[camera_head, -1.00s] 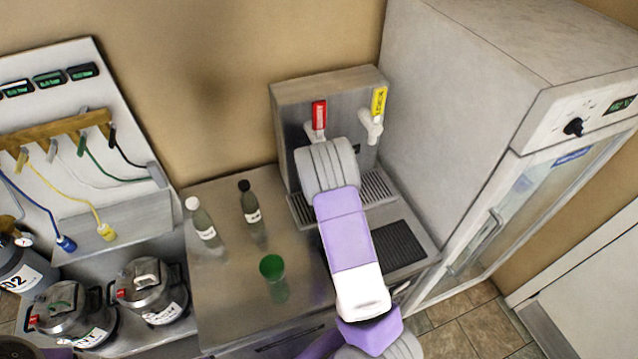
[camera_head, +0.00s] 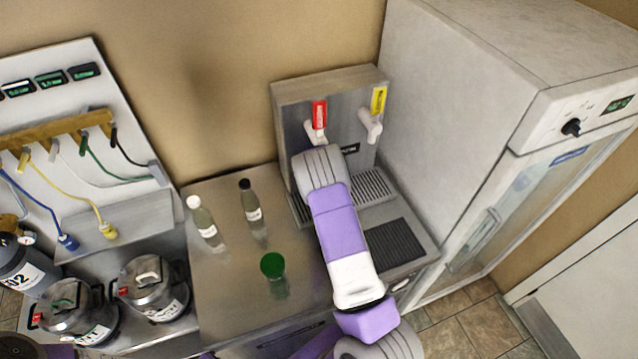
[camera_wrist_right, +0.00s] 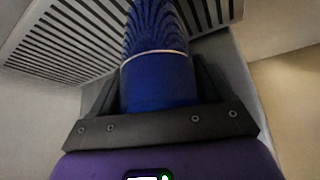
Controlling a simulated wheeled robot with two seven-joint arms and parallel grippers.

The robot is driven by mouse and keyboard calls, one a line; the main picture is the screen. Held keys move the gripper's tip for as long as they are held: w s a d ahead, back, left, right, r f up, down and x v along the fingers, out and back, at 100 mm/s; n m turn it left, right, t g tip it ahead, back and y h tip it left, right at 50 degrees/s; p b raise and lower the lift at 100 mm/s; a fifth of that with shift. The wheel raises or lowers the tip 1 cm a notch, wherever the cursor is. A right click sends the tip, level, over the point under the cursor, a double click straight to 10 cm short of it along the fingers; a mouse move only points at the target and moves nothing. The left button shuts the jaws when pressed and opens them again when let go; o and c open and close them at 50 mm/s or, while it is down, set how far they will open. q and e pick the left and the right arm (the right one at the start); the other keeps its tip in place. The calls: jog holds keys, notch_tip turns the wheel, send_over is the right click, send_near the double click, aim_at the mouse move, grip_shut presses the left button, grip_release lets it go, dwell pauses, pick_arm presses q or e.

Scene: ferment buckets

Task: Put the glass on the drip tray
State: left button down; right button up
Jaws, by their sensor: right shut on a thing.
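My right gripper (camera_wrist_right: 155,88) is shut on a blue glass (camera_wrist_right: 158,80), with a finger on each side of it in the right wrist view. A slatted drip tray (camera_head: 372,188) sits under the taps; its slots also show beside the glass in the wrist view (camera_wrist_right: 60,38). Whether the glass touches the tray I cannot tell. In the head view my right arm hides the gripper, the blue glass and part of the tray. A green glass (camera_head: 273,268) stands on the steel counter, left of my arm. My left gripper is not in view.
A red-handled tap (camera_head: 318,118) and a yellow-handled tap (camera_head: 375,112) are above the tray. Two bottles (camera_head: 203,222) (camera_head: 251,204) stand left on the counter. A black mat (camera_head: 393,243) lies to the right. A tall fridge (camera_head: 480,110) closes off the right side.

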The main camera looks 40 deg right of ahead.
jog(key=shift+f, duration=0.25)
jog(key=o, duration=1.1)
jog(key=shift+r, duration=0.15)
jog(key=shift+r, duration=0.25)
jog(key=p+v, duration=0.1)
jog(key=v, duration=1)
jog(key=shift+s+a+r, duration=0.15)
jog(key=shift+s+r, duration=0.05)
jog(key=shift+r, duration=0.1)
